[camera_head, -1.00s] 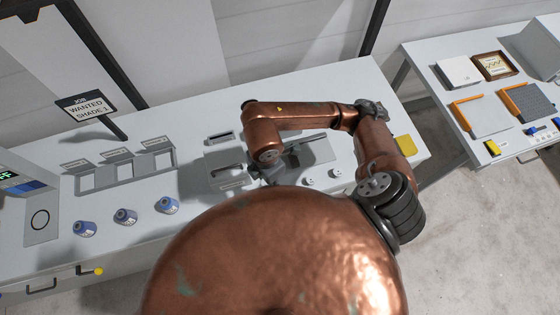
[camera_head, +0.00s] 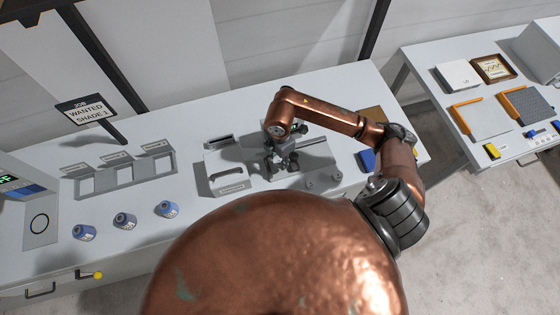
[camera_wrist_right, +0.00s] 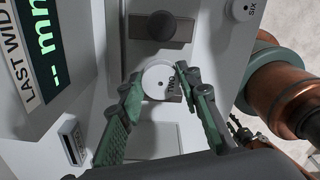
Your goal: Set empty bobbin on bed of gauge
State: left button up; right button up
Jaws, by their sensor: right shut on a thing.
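My right gripper (camera_head: 283,165) reaches down over the grey gauge (camera_head: 318,152) on the long table. In the right wrist view its green fingers (camera_wrist_right: 160,90) are closed on a small white round bobbin (camera_wrist_right: 154,78) marked TWO, one finger at each side. The bobbin shows no thread. It is over the gauge's grey surface, below a dark knob (camera_wrist_right: 160,28); I cannot tell whether it touches the bed. The gauge's display (camera_wrist_right: 36,55) reads LAST WIDTH with dashes and mm. In the head view the gripper hides the bobbin.
Two small discs (camera_head: 311,184) lie in front; one marked SIX (camera_wrist_right: 243,10) shows in the wrist view. Blue spools (camera_head: 125,220) and an empty three-slot rack (camera_head: 126,173) are farther left.

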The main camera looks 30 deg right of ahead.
jog(key=f, duration=0.1)
jog(key=f+p, duration=0.1)
jog(key=f, duration=0.1)
jog(key=shift+w+d+f, duration=0.1)
jog(key=shift+d+f, duration=0.05)
jog(key=shift+d, duration=0.05)
jog(key=shift+f, duration=0.15)
jog(key=shift+f, duration=0.1)
jog(key=o, duration=0.8)
jog(key=shift+w+r, duration=0.1)
jog(key=shift+r, duration=0.25)
notch_tip(320, 180, up, 12)
jog(key=shift+f+b, duration=0.2)
jog(key=shift+b, duration=0.55)
